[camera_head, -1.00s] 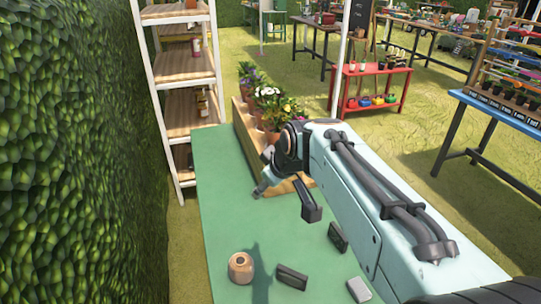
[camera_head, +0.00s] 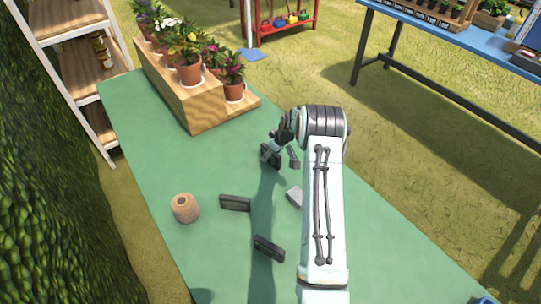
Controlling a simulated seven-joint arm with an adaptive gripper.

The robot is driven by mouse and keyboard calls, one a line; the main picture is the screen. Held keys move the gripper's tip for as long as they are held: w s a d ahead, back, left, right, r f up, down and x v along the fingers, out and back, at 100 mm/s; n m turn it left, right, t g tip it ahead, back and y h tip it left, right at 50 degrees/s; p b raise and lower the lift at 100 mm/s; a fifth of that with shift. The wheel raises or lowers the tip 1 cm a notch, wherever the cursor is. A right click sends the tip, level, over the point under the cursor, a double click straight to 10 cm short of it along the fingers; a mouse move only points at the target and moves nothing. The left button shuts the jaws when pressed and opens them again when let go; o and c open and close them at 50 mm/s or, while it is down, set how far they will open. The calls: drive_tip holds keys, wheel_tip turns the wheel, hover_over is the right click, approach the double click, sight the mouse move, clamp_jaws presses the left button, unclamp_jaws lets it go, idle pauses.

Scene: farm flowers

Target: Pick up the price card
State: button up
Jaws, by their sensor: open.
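Several small flat pieces lie on the green table (camera_head: 150,125), and I cannot tell for certain which is the price card. One dark piece (camera_head: 235,203) lies right of the twine roll, another dark piece (camera_head: 269,248) lies nearer the front, and a light grey piece (camera_head: 295,196) is partly hidden by my arm. A third dark piece (camera_head: 272,160) is at my gripper (camera_head: 281,158). My gripper is open, pointing down, with its fingers apart close to that piece. Whether they touch it is unclear.
A twine roll (camera_head: 185,208) stands on the left of the table. A wooden stepped stand (camera_head: 203,108) with several potted flowers is at the back. A white-framed shelf (camera_head: 75,75) and hedge (camera_head: 35,190) border the left. The table's left front area is clear.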

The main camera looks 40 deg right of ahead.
drive_tip(key=shift+w+f, duration=0.25)
drive_tip(key=shift+f, duration=0.25)
clamp_jaws()
